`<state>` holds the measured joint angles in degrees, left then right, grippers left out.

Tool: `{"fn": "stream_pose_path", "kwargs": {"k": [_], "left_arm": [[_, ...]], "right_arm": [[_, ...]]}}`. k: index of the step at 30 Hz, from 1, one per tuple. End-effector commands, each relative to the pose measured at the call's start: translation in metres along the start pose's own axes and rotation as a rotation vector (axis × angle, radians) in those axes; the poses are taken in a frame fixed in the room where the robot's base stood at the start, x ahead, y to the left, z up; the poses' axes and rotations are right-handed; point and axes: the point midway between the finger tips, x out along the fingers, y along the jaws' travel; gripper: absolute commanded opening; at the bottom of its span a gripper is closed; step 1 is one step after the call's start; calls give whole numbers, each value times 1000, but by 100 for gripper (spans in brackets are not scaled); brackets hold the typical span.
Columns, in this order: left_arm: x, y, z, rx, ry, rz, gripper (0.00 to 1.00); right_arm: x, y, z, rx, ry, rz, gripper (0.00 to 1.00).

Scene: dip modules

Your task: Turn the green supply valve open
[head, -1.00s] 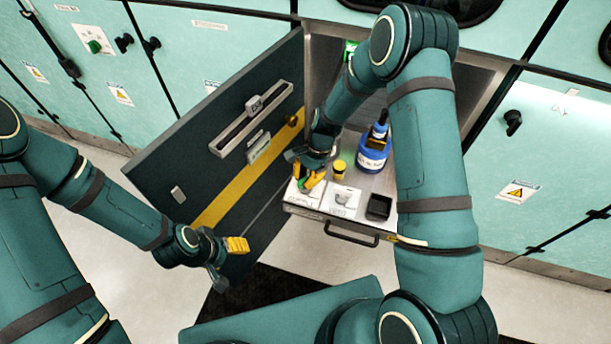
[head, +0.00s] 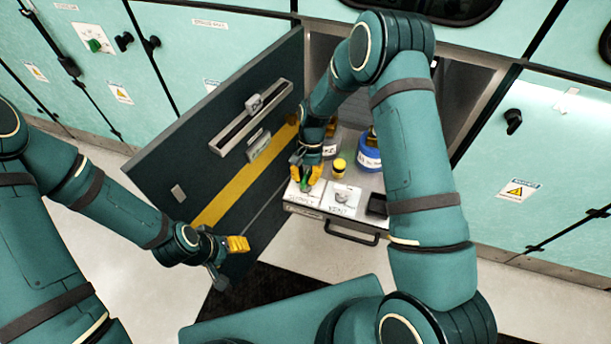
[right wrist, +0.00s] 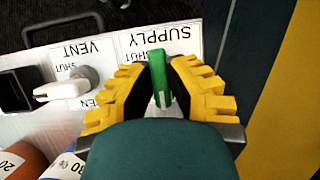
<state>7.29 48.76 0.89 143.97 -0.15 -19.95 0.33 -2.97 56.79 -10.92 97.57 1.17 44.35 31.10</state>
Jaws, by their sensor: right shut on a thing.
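The green supply valve handle (right wrist: 158,80) stands between the yellow pads of my right gripper (right wrist: 158,95) in the right wrist view. The gripper is shut on it. The handle lies along the gripper, beside the upside-down SUPPLY label (right wrist: 160,40); a SHUT mark shows just left of its tip. Its base is partly hidden by the fingers. In the head view, my right gripper (head: 304,176) is at the panel's left end, with a bit of the green handle (head: 304,187) showing. My left gripper (head: 230,258) hangs by the open dark door, away from the panel; its opening is unclear.
The white vent handle (right wrist: 62,90) is beside the supply valve. A yellow-capped container (head: 339,166), a blue container (head: 369,158) and a black tray (head: 377,205) are on the pull-out shelf. The open dark door (head: 190,150) stands close at the gripper's left.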

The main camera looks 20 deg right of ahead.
Motion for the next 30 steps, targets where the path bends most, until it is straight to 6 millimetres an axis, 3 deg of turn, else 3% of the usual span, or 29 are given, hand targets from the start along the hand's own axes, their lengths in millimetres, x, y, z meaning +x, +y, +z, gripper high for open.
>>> {"fn": "stream_pose_path", "kwargs": {"k": [10, 11, 12, 13, 23, 30], "left_arm": [[0, 0, 0, 0, 0, 0, 62], [0, 0, 0, 0, 0, 0, 62], [0, 0, 0, 0, 0, 0, 62], [0, 0, 0, 0, 0, 0, 62], [0, 0, 0, 0, 0, 0, 62], [0, 0, 0, 0, 0, 0, 62]], "right_arm": [[2, 1, 1, -3, -3, 3, 0], [2, 1, 1, -3, -3, 3, 28], [2, 1, 1, -3, -3, 3, 42], [2, 1, 1, -2, -3, 3, 46], [-2, 0, 0, -2, 0, 1, 46], [-34, 0, 0, -2, 3, -1, 46]]}}
